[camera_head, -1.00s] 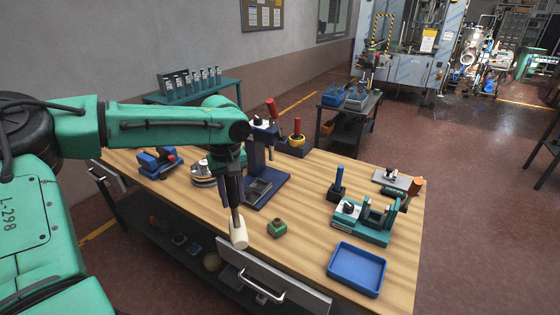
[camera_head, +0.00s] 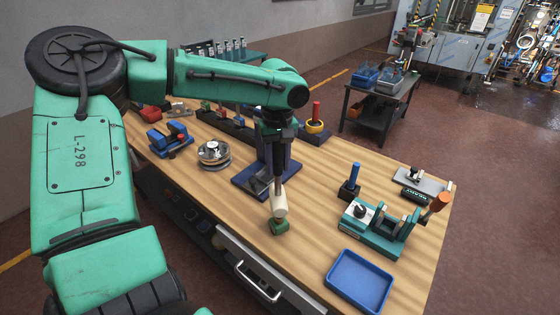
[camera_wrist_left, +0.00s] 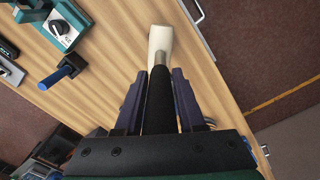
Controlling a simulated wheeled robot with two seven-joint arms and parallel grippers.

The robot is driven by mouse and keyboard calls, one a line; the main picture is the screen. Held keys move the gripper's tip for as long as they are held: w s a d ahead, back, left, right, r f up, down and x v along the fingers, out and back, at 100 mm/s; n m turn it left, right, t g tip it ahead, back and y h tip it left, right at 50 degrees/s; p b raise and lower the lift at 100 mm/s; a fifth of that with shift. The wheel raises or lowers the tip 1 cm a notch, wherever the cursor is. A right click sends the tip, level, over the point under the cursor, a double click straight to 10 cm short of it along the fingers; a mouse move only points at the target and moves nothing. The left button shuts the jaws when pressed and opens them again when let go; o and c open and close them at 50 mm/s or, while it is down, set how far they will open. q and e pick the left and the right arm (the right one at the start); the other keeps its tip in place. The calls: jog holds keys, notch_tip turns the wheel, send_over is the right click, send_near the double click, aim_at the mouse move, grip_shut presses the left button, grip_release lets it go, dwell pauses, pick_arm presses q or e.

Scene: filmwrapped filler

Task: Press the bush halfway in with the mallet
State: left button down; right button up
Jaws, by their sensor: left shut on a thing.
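A small green block (camera_head: 279,228) sits on the bench right under the head. The head overlaps its top; I cannot tell whether they touch. The bush is not distinguishable, perhaps hidden by the head. My right gripper is out of view.
A dark blue press stand (camera_head: 252,182) is just behind the mallet. A blue tray (camera_head: 336,272), a teal fixture (camera_head: 368,239) and a blue-handled tool (camera_head: 351,186) stand to the right. A round metal piece (camera_head: 214,153) is at left. Bare wood (camera_head: 315,215) lies between block and fixture.

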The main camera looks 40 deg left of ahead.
aim_at(279, 178)
pick_arm(q)
jog(key=shift+r, duration=0.1)
jog(key=shift+p, duration=0.35)
jog(key=shift+w+f, duration=0.15)
jog(key=shift+f, duration=0.05)
jog(key=shift+f+b, duration=1.3)
jog(key=shift+f, duration=1.25)
jog(key=c, duration=1)
grip_release()
jog(key=shift+c, duration=0.2)
grip_shut()
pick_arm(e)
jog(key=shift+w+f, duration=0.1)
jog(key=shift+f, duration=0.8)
